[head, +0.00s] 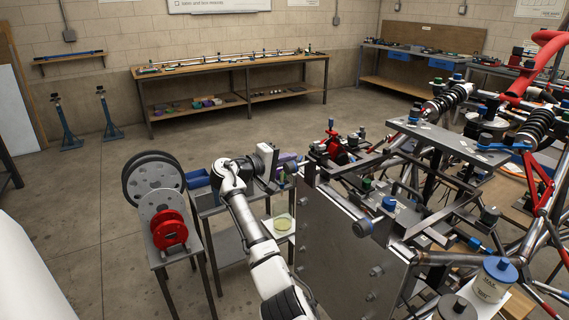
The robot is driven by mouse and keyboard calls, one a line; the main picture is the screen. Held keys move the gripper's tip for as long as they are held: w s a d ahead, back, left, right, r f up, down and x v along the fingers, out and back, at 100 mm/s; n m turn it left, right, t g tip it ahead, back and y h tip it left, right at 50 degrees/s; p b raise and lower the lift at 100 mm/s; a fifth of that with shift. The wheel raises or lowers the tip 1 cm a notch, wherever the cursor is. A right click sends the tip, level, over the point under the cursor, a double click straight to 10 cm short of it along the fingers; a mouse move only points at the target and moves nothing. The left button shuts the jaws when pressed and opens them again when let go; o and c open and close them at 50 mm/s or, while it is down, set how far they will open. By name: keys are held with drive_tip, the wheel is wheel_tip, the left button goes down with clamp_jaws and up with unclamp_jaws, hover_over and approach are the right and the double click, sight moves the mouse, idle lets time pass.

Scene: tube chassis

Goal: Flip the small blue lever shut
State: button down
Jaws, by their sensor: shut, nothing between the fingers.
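My white arm reaches up from the bottom of the head view, and my gripper (286,172) is at the left edge of the metal fixture (345,245). The gripper is shut and empty, with its fingertips small and partly lost against the parts behind. Several small blue parts sit on and around the fixture. One is a blue lever-like piece (515,146) at the right, well away from my gripper.
A stand with a red reel (169,229) and a dark wheel (153,180) is left of my arm. A small side table (227,247) stands beside the fixture. Red and silver tubes (545,190) crowd the right. Open floor (95,190) lies behind, before a long workbench (235,68).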

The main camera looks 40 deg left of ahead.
drive_tip(key=shift+w+d+b, duration=0.4)
drive_tip(key=shift+w+d, duration=0.3)
drive_tip(key=shift+w, duration=0.2)
idle(1.2)
